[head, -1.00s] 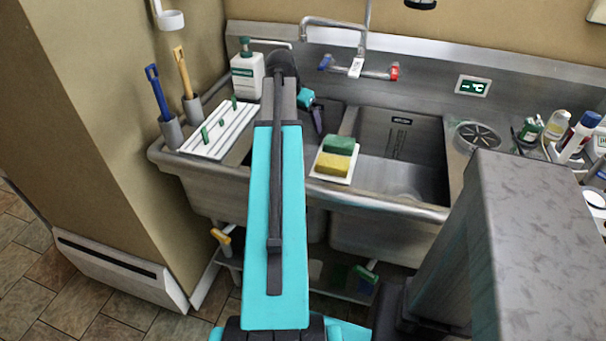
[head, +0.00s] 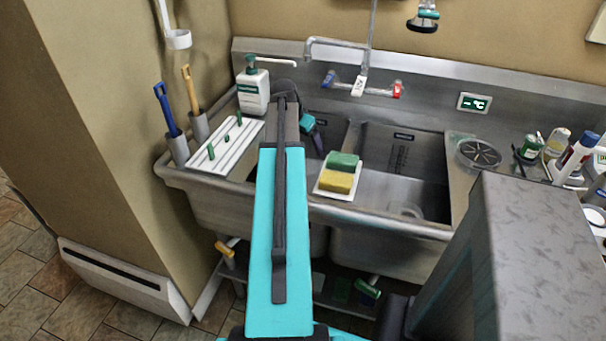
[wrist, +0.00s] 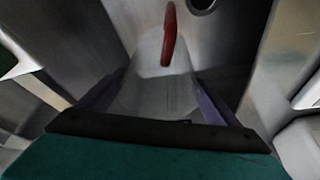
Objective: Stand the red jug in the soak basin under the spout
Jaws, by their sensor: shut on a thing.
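My gripper (head: 314,138) reaches down into the left sink basin (head: 332,128), mostly hidden behind my arm in the head view. In the wrist view, the purple fingers of my gripper (wrist: 160,84) stand either side of a pale, see-through body with a red upright strip like a handle (wrist: 169,36). I take this to be the red jug, held in the gripper; its base is hidden. In the head view the jug is hidden. The spout (head: 335,43) is a steel tap on the back wall, above the basins. Which basin is the soak basin I cannot tell.
A tray with green and yellow sponges (head: 340,178) sits on the divider's front. A white soap bottle (head: 252,90) and a ribbed white board (head: 222,150) stand left. Several bottles (head: 574,155) crowd the right counter.

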